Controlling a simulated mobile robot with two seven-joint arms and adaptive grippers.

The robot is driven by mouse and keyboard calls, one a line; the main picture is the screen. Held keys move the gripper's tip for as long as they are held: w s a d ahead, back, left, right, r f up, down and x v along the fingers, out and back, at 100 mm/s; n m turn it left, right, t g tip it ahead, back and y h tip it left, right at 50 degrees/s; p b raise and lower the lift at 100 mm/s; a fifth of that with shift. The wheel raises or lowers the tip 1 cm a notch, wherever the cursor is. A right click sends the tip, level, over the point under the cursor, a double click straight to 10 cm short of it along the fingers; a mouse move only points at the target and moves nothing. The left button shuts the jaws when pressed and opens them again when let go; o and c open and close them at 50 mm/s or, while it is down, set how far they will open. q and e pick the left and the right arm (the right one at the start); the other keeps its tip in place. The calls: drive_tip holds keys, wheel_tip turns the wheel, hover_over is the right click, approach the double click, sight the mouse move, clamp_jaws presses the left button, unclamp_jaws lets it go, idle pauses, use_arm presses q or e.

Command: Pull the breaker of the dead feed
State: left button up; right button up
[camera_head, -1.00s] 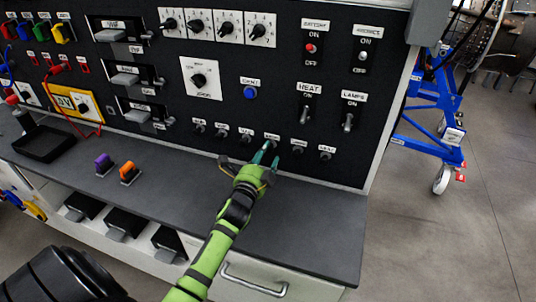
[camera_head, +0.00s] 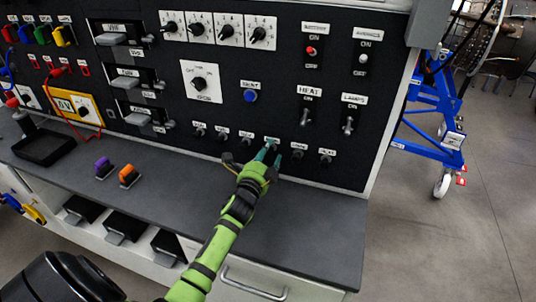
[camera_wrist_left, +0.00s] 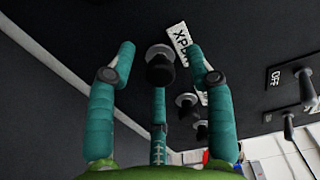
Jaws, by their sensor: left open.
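A row of small black pull knobs with white labels runs along the bottom of the black panel (camera_head: 290,90); they look like the breakers. In the head view they include knobs at the left (camera_head: 199,132) and at the right end (camera_head: 326,158). My left gripper (camera_head: 269,157), with teal fingers, is open at a knob right of the middle of this row. In the left wrist view, this black knob (camera_wrist_left: 160,68) stands between the spread fingers, beside a partly hidden label starting "XPD". I cannot tell whether any finger touches it. My right gripper is not in view.
Neighbouring knobs (camera_head: 298,153) sit close on both sides. Above are a blue button (camera_head: 250,96) and HEAT (camera_head: 307,117) and LAMPS (camera_head: 348,126) switches.

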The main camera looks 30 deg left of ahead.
use_arm(q)
clamp_jaws()
drive_tip(key=shift+s+d, duration=0.1)
drive_tip(key=shift+s, duration=0.15)
drive_tip(key=shift+s+p, duration=0.3)
unclamp_jaws()
drive_tip(key=shift+o, duration=0.8)
